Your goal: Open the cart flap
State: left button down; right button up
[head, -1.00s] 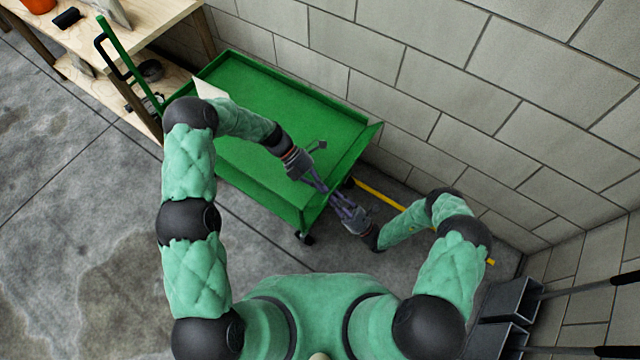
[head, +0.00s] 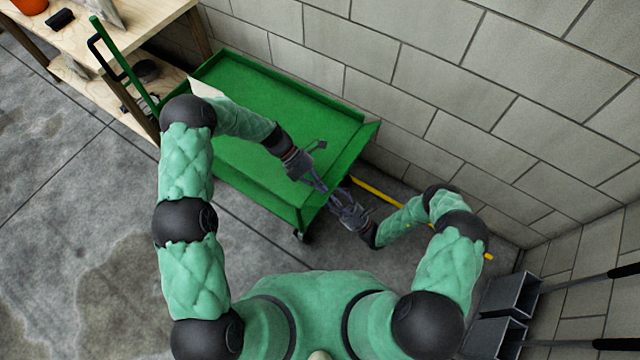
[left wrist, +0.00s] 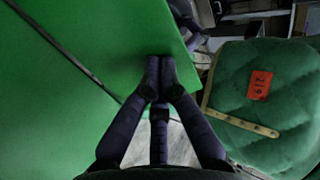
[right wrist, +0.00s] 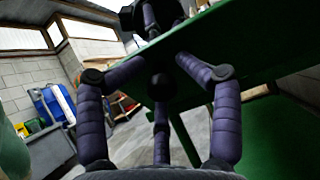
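The green cart (head: 280,105) stands along the block wall, with its end flap (head: 355,148) facing right and leaning slightly outward. My left gripper (head: 325,188) is at the near end of the flap. In the left wrist view its fingertips (left wrist: 159,75) are together against green panel; whether the panel edge lies between them is unclear. My right gripper (head: 343,192) is just outside the flap's near corner, close to the left one. In the right wrist view its fingers (right wrist: 160,70) are spread beside a green panel edge (right wrist: 265,45), with nothing visibly held.
The block wall (head: 450,90) runs close behind the cart. A wooden shelf (head: 150,35) stands at the upper left by the cart's handle (head: 115,60). Grey bins (head: 510,295) are at the lower right. Open floor (head: 70,230) lies to the left.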

pick_arm(q)
jog(key=shift+s+d+f, duration=0.15)
jog(key=shift+s+f, duration=0.05)
jog(key=shift+s, duration=0.1)
